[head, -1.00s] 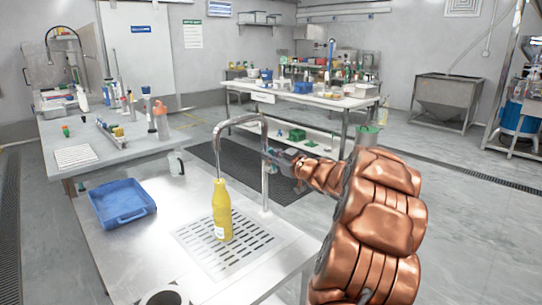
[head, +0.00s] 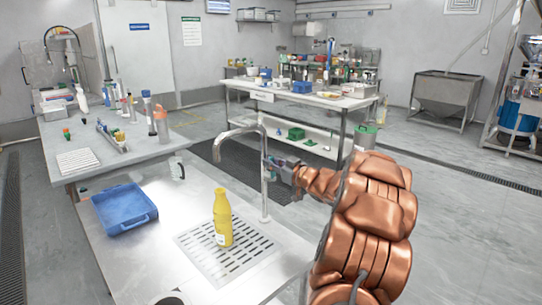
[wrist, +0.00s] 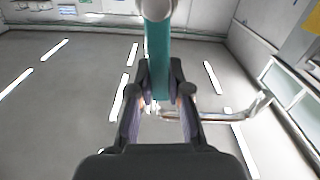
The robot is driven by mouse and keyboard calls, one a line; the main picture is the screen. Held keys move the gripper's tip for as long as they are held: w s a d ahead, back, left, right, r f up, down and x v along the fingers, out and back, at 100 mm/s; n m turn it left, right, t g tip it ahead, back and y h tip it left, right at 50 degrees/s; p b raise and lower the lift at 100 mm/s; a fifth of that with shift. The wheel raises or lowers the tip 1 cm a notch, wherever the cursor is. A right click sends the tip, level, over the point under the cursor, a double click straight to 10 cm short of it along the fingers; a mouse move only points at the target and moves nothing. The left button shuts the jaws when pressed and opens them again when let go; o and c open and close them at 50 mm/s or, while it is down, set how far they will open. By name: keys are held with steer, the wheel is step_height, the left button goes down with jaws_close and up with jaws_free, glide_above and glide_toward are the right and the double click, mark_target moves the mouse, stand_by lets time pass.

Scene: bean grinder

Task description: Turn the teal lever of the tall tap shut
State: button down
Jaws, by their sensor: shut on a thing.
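The tall tap (head: 264,185) is a metal pipe with a bent-over spout, rising from the steel counter behind the yellow bottle. Its teal lever (wrist: 157,45) shows large in the wrist view, running down between my fingers. My gripper (wrist: 160,78) is shut on the lever, with one finger on each side. In the head view my gripper (head: 270,163) is at the tap's upright pipe, reaching in from the right. The lever is small there and mostly hidden by the gripper. The metal spout (wrist: 235,115) extends to the right in the wrist view.
The yellow bottle (head: 222,218) stands upright on the slotted drain grate (head: 255,262), below the spout. A blue tray (head: 125,208) lies on the counter to the left. A clear container (head: 177,170) stands at the counter's back edge. Open floor lies right of the counter.

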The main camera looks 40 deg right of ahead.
steer(key=m+p, duration=0.1)
steer(key=p, duration=0.1)
steer(key=shift+d+r+p, duration=0.3)
steer(key=shift+p, duration=0.05)
steer(key=shift+d+f+m+p, duration=0.2)
steer(key=shift+m+p, duration=0.1)
steer(key=shift+p, duration=0.35)
steer(key=c, duration=1.1)
jaws_free()
steer(key=shift+f, duration=0.1)
steer(key=s, duration=1.2)
steer(key=shift+a, duration=0.15)
